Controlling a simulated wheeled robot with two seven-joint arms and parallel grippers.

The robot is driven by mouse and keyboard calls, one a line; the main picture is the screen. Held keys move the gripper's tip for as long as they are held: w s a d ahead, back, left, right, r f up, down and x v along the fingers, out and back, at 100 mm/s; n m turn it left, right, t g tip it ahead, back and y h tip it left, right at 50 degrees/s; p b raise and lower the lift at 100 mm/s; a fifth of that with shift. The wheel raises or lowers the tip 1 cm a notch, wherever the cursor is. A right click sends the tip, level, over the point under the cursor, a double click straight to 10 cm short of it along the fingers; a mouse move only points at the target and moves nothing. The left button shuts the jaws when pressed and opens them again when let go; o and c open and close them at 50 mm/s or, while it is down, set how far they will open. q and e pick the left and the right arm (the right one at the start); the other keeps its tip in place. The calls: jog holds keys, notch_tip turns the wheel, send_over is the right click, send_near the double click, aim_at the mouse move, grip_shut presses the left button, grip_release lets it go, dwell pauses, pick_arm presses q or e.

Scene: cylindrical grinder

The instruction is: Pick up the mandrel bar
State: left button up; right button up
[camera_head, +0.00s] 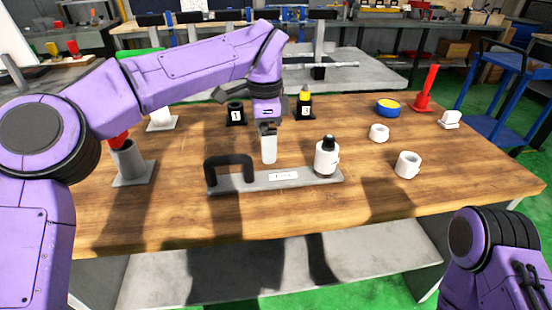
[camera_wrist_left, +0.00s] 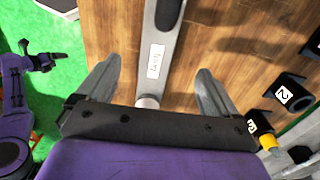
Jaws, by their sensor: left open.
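The mandrel bar, as I take it, is a long grey bar (camera_head: 258,182) with a white label, lying across the middle of the wooden table. A black handle (camera_head: 230,160) arches over its left end, and a white cylinder with a black knob (camera_head: 326,157) stands at its right end. My left gripper (camera_head: 268,150) is above the bar, between handle and cylinder. In the left wrist view its open fingers (camera_wrist_left: 158,88) are on either side of the bar (camera_wrist_left: 157,85), with nothing between them gripped.
Numbered black holders (camera_head: 236,114) stand behind the bar. White rings (camera_head: 408,165), a blue-yellow round piece (camera_head: 388,107) and a red post (camera_head: 427,88) are at the right. A grey holder with a red top (camera_head: 128,162) is at the left. The table's front strip is clear.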

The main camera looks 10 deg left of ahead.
aim_at(267, 178)
pick_arm(q)
jog(key=f, duration=1)
jog(key=shift+s, duration=0.2)
grip_shut()
jog(key=shift+w+r, duration=0.1)
